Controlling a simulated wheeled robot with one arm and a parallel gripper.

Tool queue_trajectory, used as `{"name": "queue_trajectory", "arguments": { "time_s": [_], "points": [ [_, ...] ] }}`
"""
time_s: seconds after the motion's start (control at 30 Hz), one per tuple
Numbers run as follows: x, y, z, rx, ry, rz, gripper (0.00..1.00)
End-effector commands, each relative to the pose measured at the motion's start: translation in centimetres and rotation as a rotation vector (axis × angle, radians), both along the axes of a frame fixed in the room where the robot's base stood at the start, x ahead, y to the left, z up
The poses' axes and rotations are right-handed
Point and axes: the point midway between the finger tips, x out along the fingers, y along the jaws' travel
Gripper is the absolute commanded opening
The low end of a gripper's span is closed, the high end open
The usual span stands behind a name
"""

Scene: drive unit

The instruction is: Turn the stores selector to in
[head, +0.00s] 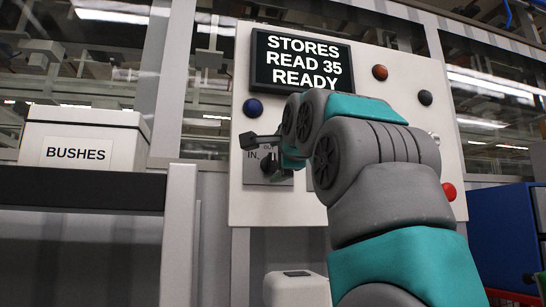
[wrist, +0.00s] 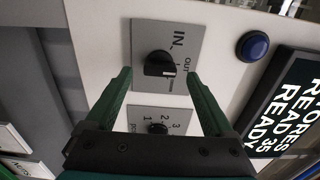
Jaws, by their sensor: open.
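The stores selector is a black knob (wrist: 158,64) on a grey plate (wrist: 150,32) marked IN and OUT, seen sideways in the wrist view. Its pale pointer mark faces picture right, toward the OUT label rather than IN. My gripper (wrist: 159,75) is open, with one green finger on each side of the knob and visible gaps between; whether the tips reach the knob's depth is hard to tell. In the head view my gripper (head: 262,142) is in front of the plate (head: 252,172), hiding part of its labels. The knob (head: 268,164) shows just below it.
A second selector (wrist: 158,128) marked with numbers sits beside the first in the wrist view. A blue button (head: 253,107) and a screen (head: 301,62) reading STORES READ 35 READY are on the panel (head: 370,55). A BUSHES box (head: 85,130) stands left.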

Motion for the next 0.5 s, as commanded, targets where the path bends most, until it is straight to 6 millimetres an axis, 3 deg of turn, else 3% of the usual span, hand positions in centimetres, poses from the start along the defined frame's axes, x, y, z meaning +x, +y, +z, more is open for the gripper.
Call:
{"name": "queue_trajectory", "arguments": {
  "time_s": [0.2,0.47,0.5],
  "points": [
    [2.6,0.7,0.2,0.001,0.000,-0.001,0.88],
    [2.8,0.7,0.0,0.001,-0.001,-0.001,0.88],
    [2.8,0.7,0.0,0.001,-0.001,-0.001,0.84]
  ]
}}
